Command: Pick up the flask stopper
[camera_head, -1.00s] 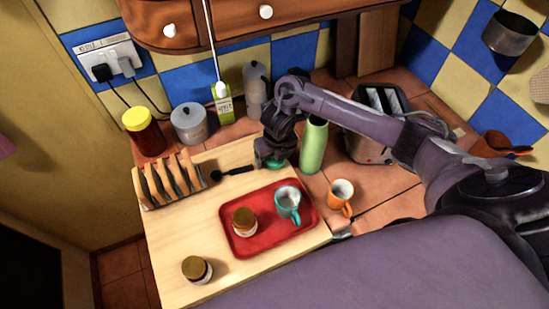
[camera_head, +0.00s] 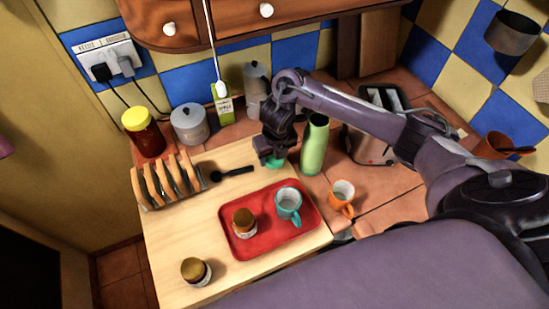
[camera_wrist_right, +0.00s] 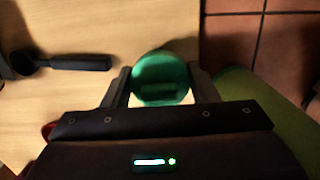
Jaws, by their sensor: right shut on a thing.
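The flask stopper is a round teal-green piece that shows in the right wrist view (camera_wrist_right: 160,80) between my right gripper's two fingers (camera_wrist_right: 162,88). In the head view the stopper (camera_head: 275,163) shows as a small green patch under my right gripper (camera_head: 273,155), near the back right edge of the wooden board. The right gripper is shut on it; the wrist hides part of it. I cannot tell clearly whether it is clear of the board. The light green flask (camera_head: 314,145) stands upright just right of the gripper, without a cap. My left gripper is not in view.
A black spoon (camera_head: 232,172) lies left of the gripper. A red tray (camera_head: 262,246) holds a teal mug (camera_head: 288,205) and a jar (camera_head: 244,223). An orange mug (camera_head: 341,197) and a toaster (camera_head: 368,145) stand to the right. A toast rack (camera_head: 168,185) is at left.

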